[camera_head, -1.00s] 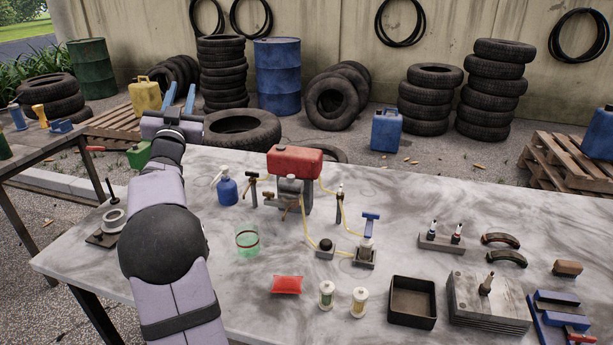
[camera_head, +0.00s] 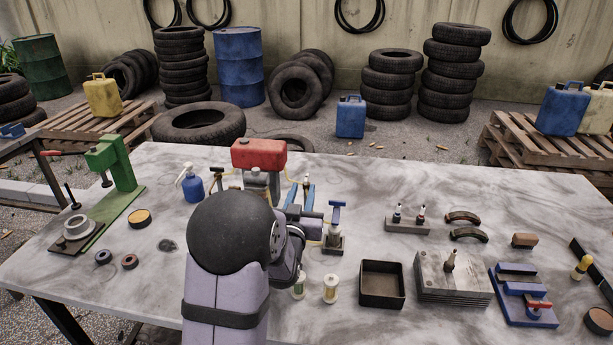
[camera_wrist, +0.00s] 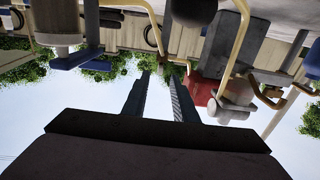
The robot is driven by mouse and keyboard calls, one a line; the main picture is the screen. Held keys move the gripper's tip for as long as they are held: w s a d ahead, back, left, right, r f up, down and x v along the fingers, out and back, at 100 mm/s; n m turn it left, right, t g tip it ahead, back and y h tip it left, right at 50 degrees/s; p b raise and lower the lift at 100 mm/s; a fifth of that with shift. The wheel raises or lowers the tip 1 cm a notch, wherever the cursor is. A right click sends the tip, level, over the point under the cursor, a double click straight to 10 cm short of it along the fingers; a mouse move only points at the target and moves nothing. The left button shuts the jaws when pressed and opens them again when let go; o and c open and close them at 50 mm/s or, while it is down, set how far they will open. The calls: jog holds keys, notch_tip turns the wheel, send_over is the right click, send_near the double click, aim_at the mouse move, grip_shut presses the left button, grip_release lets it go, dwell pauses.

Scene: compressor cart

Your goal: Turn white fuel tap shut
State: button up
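The tap with the small white top (camera_head: 306,180) stands upright right of the red fuel tank (camera_head: 259,152). Its lower part is hidden behind my gripper. My gripper (camera_head: 297,190) is open, its two blue fingers apart with nothing seen between them, and its tips overlap the tap's base in the head view. I cannot tell whether they touch it. In the wrist view the fingers (camera_wrist: 160,80) are also apart. The red tank (camera_wrist: 202,90) shows just right of them there, and I cannot clearly make out the white tap.
A blue-handled tap (camera_head: 337,212) stands close to the right of my gripper. Yellow hoses (camera_wrist: 155,22) run near the fingers. A dark-handled tap (camera_head: 216,178) and blue bottle (camera_head: 191,184) stand left. A black tray (camera_head: 382,285) and small jars (camera_head: 330,288) are in front.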

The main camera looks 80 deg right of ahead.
aim_at(305, 182)
jog(key=shift+d+p, duration=0.65)
jog(key=shift+d, duration=3)
grip_shut()
